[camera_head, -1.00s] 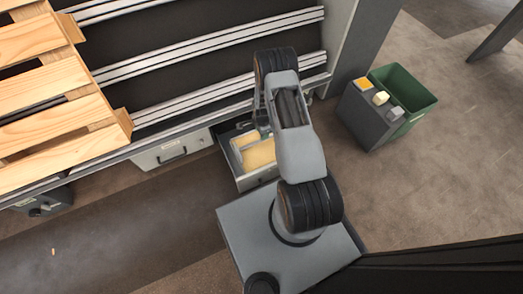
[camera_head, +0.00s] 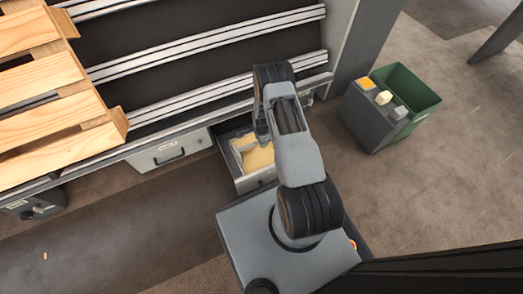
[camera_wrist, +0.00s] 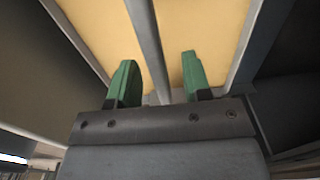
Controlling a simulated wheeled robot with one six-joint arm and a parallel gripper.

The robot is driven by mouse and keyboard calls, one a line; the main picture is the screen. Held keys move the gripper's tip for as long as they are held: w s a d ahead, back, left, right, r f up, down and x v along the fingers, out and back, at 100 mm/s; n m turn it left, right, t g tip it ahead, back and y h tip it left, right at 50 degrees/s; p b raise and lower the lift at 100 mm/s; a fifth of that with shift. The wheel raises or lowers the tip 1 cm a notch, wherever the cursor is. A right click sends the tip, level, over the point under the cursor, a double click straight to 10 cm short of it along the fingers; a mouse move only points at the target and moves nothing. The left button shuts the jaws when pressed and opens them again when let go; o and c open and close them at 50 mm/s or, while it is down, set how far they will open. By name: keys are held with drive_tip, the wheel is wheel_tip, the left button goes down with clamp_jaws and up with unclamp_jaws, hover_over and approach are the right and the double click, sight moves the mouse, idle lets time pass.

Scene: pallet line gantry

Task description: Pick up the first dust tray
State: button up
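A drawer (camera_head: 236,172) stands pulled out below the rail frame, holding a tray with pale yellow dust (camera_head: 259,159). My arm covers part of the drawer. In the wrist view, two yellow dust surfaces, left (camera_wrist: 92,35) and right (camera_wrist: 212,30), lie on either side of a grey dividing wall (camera_wrist: 148,45). My gripper (camera_wrist: 160,75) is open, with its green fingertips apart and one on each side of this wall in the picture. I see no contact, and cannot tell how far down the fingers reach. In the head view the fingertips are hidden.
A closed drawer (camera_head: 168,150) is left of the open one. A wooden pallet (camera_head: 50,125) lies on the metal rails at the upper left. A green bin (camera_head: 415,93) and a dark box with coloured blocks (camera_head: 370,120) stand right.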

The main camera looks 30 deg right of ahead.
clamp_jaws()
idle(0.4)
drive_tip(key=shift+r, duration=0.15)
wheel_tip(320, 180, up, 28)
drive_tip(key=p, duration=1.1)
drive_tip(key=s+a+r+n, duration=0.1)
drive_tip(key=a+r+n, duration=0.4)
drive_tip(key=n, duration=0.4)
drive_tip(key=s+a+r+n+p, duration=0.1)
drive_tip(key=a+r+n, duration=0.4)
drive_tip(key=r+n, duration=0.2)
drive_tip(key=shift+s+r+n, duration=0.15)
drive_tip(key=shift+r+n, duration=0.1)
drive_tip(key=shift+n, duration=0.75)
